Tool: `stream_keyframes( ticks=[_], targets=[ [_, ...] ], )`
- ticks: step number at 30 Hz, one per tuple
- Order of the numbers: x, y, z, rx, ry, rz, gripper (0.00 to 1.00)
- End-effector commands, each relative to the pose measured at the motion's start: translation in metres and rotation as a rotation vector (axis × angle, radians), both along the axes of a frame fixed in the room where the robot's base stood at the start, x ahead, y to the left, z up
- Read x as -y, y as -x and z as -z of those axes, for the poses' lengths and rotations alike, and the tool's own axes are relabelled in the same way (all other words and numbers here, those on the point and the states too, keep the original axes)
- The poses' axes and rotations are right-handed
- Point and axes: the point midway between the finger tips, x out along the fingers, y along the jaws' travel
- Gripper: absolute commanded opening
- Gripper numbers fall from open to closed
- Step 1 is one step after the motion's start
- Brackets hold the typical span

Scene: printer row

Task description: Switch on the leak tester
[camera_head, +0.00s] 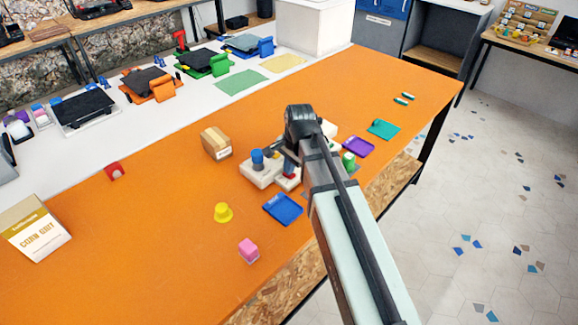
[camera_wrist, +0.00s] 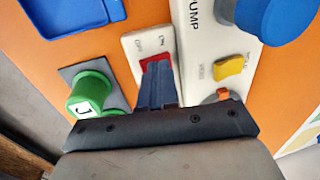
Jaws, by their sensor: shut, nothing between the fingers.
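A small white switch plate (camera_wrist: 133,45) with a red rocker (camera_wrist: 157,62) lies below my gripper in the wrist view. Its two ends are marked OFF and ON. My gripper (camera_wrist: 158,88) is shut and empty, its fingertips at the red rocker and covering part of it; I cannot tell whether they touch. Beside the plate is a larger white panel (camera_wrist: 196,45) lettered "PUMP", with a blue knob (camera_wrist: 285,18), a yellow switch (camera_wrist: 228,66) and a partly hidden orange one. No leak tester label is readable. In the head view the white panel (camera_head: 262,176) is partly behind my gripper (camera_head: 289,165).
A green knob (camera_wrist: 90,90) on a grey base is close beside the switch plate. A blue tray (camera_head: 283,208), yellow knob-like piece (camera_head: 223,212), pink block (camera_head: 249,250) and tan box (camera_head: 216,143) stand nearby. The orange table's left front (camera_head: 150,250) is clear.

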Motion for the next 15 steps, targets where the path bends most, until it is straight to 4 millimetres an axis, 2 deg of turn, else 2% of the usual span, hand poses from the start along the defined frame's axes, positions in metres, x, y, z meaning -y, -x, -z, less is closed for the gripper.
stream_keyframes(
  ticks=[8, 15],
  targets=[
    [-0.003, -0.003, -0.018, 0.002, -0.001, -0.001, 0.00],
    [-0.007, -0.008, -0.053, 0.002, -0.001, -0.001, 0.00]
  ],
)
